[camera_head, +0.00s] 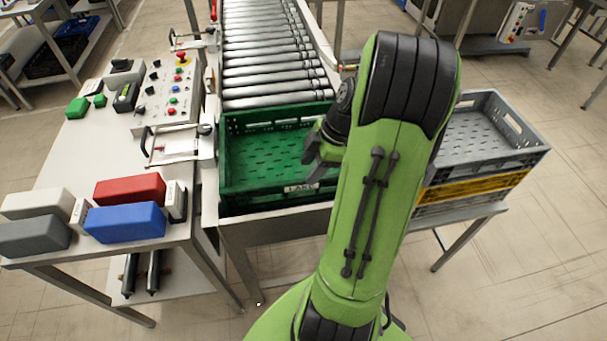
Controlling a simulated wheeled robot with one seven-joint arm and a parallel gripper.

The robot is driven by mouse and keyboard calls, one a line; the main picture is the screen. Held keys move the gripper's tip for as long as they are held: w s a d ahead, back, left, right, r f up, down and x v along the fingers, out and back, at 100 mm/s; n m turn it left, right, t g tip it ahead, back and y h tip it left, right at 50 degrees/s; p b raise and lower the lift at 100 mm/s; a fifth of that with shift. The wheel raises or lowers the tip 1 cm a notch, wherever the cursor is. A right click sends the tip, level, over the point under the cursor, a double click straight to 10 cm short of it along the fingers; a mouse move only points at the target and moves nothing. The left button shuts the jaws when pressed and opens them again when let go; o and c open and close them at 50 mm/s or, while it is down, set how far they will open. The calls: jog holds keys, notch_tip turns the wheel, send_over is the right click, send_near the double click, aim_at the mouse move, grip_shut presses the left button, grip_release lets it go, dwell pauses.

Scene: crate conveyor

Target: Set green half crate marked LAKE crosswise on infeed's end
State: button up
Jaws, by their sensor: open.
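A green half crate (240,184) with a label reading LAKE on its near side sits at the near end of the roller infeed (265,50). Its long side looks to lie across the rollers' run, and it is empty where I can see inside. My green arm covers its right part. My gripper (311,160) is over the crate's right half, near its inside or near wall. The gripper is open, but its fingertips are small and partly hidden, so I cannot tell whether it touches the crate.
Grey (487,128) and yellow (475,188) crates are stacked on a stand at the right. At the left, a table (105,170) holds a control box (165,95) and red (130,190), blue (125,222) and grey blocks. Open floor lies at the lower right.

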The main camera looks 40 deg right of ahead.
jog(key=v, duration=0.6)
jog(key=w+a+r+m+h, duration=0.1)
jog(key=a+r+m, duration=0.15)
jog(key=a, duration=0.45)
jog(key=a+r+m+h, duration=0.15)
jog(key=a+r, duration=0.25)
jog(key=a, duration=0.4)
jog(key=s+a+r+m+t, duration=0.2)
jog(key=s+a+m, duration=0.5)
jog(key=s+a, duration=0.1)
jog(key=shift+s+a+h+p, duration=0.15)
jog(key=shift+s+h+p, duration=0.2)
jog(key=shift+s+p, duration=0.15)
jog(key=shift+r, duration=0.1)
jog(key=shift+m, duration=0.3)
